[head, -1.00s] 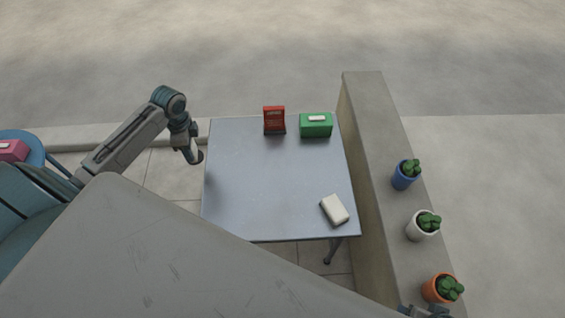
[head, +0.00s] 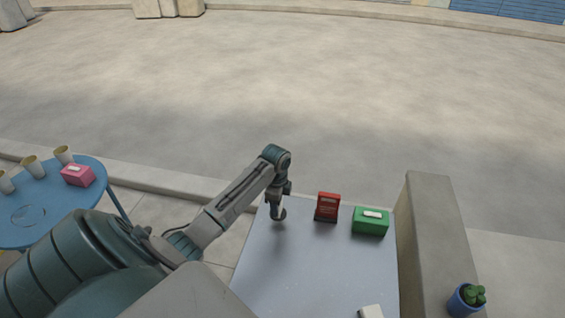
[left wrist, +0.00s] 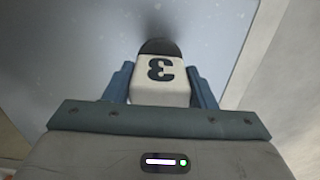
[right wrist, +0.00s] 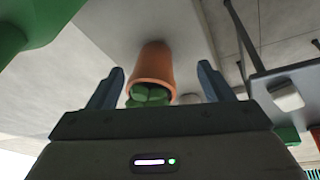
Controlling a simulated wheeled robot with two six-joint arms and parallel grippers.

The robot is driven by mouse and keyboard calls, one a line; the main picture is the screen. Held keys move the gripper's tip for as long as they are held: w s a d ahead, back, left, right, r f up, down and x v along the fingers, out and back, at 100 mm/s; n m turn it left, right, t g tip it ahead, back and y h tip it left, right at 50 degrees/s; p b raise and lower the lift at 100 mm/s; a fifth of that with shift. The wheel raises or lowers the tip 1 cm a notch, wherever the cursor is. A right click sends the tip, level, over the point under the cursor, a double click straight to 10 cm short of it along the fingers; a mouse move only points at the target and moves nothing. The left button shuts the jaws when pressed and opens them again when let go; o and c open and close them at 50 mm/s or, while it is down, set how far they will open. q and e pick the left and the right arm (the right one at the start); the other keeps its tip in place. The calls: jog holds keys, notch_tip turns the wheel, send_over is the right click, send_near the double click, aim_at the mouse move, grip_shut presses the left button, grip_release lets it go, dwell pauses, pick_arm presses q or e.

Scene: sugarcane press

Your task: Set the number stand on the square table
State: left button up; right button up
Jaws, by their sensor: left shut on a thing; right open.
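My left gripper (head: 280,210) is over the back left corner of the square table (head: 315,270), a grey-blue metal top. In the left wrist view, my left gripper (left wrist: 160,75) is shut on the number stand (left wrist: 158,85), a white block with a black 3 and a dark base. The table top lies behind the stand, with a dark shadow by it. I cannot tell whether the stand touches the table. My right gripper (right wrist: 160,66) is open and empty, with an orange plant pot (right wrist: 152,62) in line beyond its fingers.
A red box (head: 327,206) and a green box (head: 370,221) stand on the table's back right. A white block (head: 371,312) is at the front. A concrete wall (head: 432,225) borders the right. A blue round table (head: 85,195) with cups and a pink box is at left.

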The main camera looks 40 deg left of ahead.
aim_at(282, 210)
pick_arm(q)
jog(key=shift+w+d+f, duration=0.1)
jog(key=shift+w+d, duration=0.05)
jog(key=shift+w, duration=0.35)
jog(key=shift+w+d, duration=0.15)
jog(key=shift+w, duration=0.3)
jog(key=shift+f+b, duration=0.3)
jog(key=shift+f, duration=1.5)
pick_arm(e)
jog(key=shift+w+a+t, duration=0.2)
jog(key=shift+a+t, duration=0.05)
jog(key=shift+t, duration=0.05)
pick_arm(q)
jog(key=o, duration=1)
jog(key=shift+f, duration=0.1)
pick_arm(e)
jog(key=shift+s, duration=0.1)
